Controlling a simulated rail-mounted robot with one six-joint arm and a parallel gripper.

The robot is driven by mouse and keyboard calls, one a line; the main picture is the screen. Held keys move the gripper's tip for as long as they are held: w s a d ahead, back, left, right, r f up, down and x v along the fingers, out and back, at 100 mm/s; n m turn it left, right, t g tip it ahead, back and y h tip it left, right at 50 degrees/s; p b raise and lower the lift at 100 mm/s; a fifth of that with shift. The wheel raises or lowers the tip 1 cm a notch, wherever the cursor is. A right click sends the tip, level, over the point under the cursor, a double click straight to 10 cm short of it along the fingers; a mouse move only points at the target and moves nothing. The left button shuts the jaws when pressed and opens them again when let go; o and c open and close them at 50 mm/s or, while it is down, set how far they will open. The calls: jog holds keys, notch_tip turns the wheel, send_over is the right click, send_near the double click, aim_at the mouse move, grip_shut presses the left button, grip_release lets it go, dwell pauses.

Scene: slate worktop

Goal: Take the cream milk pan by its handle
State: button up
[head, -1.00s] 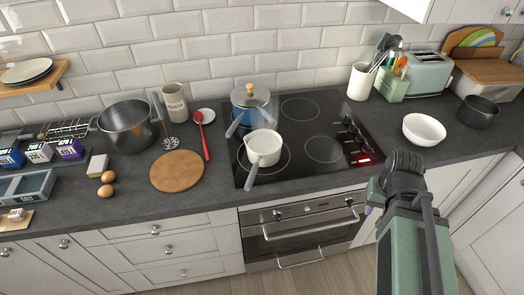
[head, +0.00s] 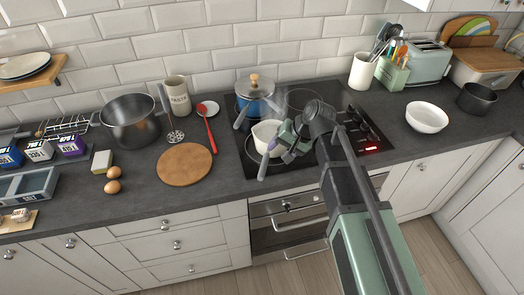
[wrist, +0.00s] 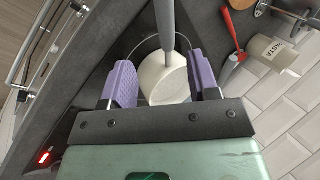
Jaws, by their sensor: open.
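The cream milk pan (head: 266,136) stands on the front left ring of the black hob, with its grey handle (head: 263,166) pointing toward the hob's front edge. My gripper (head: 288,143) is above the pan's right side in the head view and hides part of it. In the wrist view, the pan (wrist: 163,80) shows between and beyond the purple fingers of my gripper (wrist: 164,83). The fingers are open, wide apart. The grey handle (wrist: 165,25) runs up the picture away from the gripper, and nothing is gripped.
A blue pot (head: 256,94) with a glass lid stands close behind the pan. A red spoon (head: 207,124) and a round board (head: 184,164) lie to the left. A white bowl (head: 426,117) is at the right. The hob's right front is partly hidden by my arm.

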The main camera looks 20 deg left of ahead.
jog(key=shift+m+y, duration=0.3)
jog(key=shift+m, duration=0.1)
jog(key=b+x, duration=0.6)
jog(key=x, duration=0.1)
jog(key=b+x, duration=0.3)
jog(key=shift+w+a+f, duration=0.15)
jog(key=shift+w+a, duration=0.05)
jog(key=shift+w, duration=0.15)
jog(key=shift+a, duration=0.15)
grip_shut()
dwell(0.5)
